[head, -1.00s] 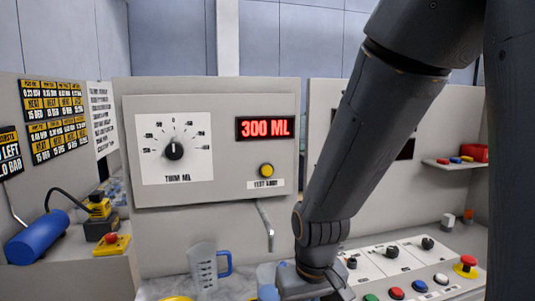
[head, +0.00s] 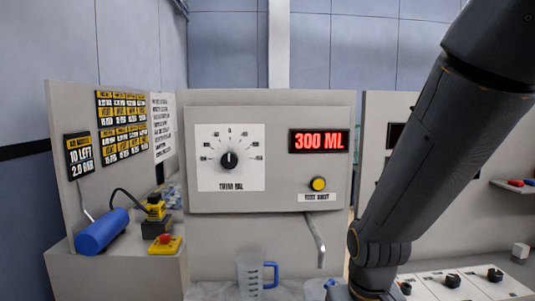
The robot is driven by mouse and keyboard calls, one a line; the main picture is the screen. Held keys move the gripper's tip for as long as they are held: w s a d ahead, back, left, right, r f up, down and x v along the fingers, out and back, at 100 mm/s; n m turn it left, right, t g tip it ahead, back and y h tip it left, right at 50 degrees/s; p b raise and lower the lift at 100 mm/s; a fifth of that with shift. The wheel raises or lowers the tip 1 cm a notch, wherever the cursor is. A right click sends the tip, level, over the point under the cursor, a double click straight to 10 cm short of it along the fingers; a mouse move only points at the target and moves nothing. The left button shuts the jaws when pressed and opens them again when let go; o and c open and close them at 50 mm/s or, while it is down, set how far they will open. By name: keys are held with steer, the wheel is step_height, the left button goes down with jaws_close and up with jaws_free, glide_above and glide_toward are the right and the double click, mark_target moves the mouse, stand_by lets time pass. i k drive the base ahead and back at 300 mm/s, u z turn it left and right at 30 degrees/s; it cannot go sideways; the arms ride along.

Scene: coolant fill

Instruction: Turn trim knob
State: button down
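The trim knob (head: 229,160) is a round black knob with a white pointer mark, on a white dial plate (head: 218,182) labelled TRIM ML. Its pointer looks to be straight up, toward the 0 mark. The plate sits at the left of a grey panel (head: 270,115). A red display (head: 319,142) on that panel reads 300 ML. My arm comes down from the upper right, and its wrist is low, to the right of and below the panel. My gripper's fingers are not visible, cut off below the frame. Nothing touches the knob.
A yellow button (head: 318,184) sits under the display, above a spout (head: 316,240). A clear jug (head: 251,275) with a blue handle stands below. At left are a blue cylinder (head: 102,232) and a red stop button (head: 165,238). A control board (head: 465,284) lies at lower right. The space before the dial is clear.

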mark_target(229, 160)
steer(key=k, duration=1)
steer(key=u, duration=1.55)
steer(key=i, duration=1.2)
steer(key=z, duration=2.05)
